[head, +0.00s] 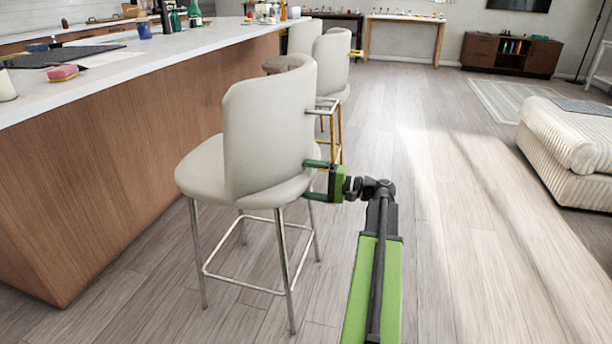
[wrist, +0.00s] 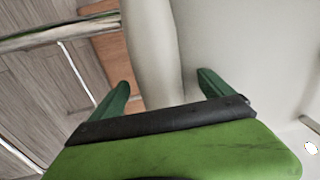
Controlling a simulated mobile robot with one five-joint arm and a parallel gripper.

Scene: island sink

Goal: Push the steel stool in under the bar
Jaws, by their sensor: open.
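The steel stool (head: 268,130) is the nearest one in the head view, with a cream back and seat and shiny steel legs. It stands upright on the floor beside the bar (head: 130,140), with a strip of floor between its legs and the wooden panel. My gripper (head: 312,180) is open at the right side of the stool, level with the seat and lower back. In the wrist view, my gripper (wrist: 165,90) has its two green fingers spread, with part of the cream stool (wrist: 235,40) between and beyond them. I cannot tell whether they touch it.
A cream stool with brass-coloured legs (head: 332,65) stands just behind, and another cream stool (head: 303,37) is farther along the bar. Open wooden floor (head: 440,200) lies to the right, up to a ribbed cream seat (head: 570,140). Bottles and other items stand on the white countertop (head: 200,42).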

